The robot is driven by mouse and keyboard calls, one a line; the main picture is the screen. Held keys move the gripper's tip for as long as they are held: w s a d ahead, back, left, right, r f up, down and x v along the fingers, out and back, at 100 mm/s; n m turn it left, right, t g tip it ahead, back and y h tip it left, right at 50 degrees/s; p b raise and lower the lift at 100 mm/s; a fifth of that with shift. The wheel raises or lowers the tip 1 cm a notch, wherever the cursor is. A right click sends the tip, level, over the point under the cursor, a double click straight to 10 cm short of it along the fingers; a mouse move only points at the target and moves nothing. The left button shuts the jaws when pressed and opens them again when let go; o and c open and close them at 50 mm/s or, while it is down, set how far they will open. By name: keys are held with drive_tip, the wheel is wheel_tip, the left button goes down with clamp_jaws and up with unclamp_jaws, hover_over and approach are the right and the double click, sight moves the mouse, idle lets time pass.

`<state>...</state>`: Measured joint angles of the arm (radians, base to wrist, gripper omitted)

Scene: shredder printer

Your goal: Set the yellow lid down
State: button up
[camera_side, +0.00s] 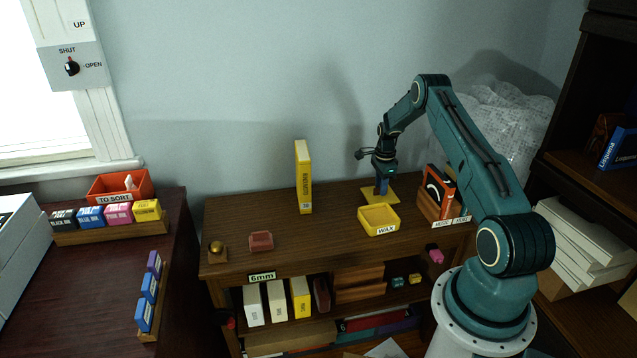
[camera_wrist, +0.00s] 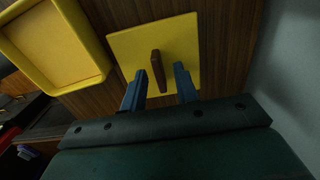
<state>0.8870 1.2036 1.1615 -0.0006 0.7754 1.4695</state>
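The yellow lid (camera_side: 392,195) is a flat square plate lying on the wooden cabinet top, just behind the open yellow box labelled WAX (camera_side: 379,220). In the wrist view the lid (camera_wrist: 188,40) carries a brown upright handle (camera_wrist: 158,72) at its middle. My gripper (camera_side: 381,190) points down over the lid. Its two blue fingers (camera_wrist: 159,68) are apart, one on each side of the handle, with visible gaps. The gripper is open and holds nothing. The yellow box (camera_wrist: 52,50) beside the lid looks empty, its floor bare.
An orange and brown holder (camera_side: 436,200) stands close to the right of the lid. A yellow upright book or box (camera_side: 303,178) stands to the left at the back. A small reddish block (camera_side: 261,241) is near the left front. The cabinet top between them is clear.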

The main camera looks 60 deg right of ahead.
sight(379, 188)
wheel_tip(379, 188, up, 12)
drive_tip(key=shift+f, duration=0.25)
idle(0.3)
idle(0.4)
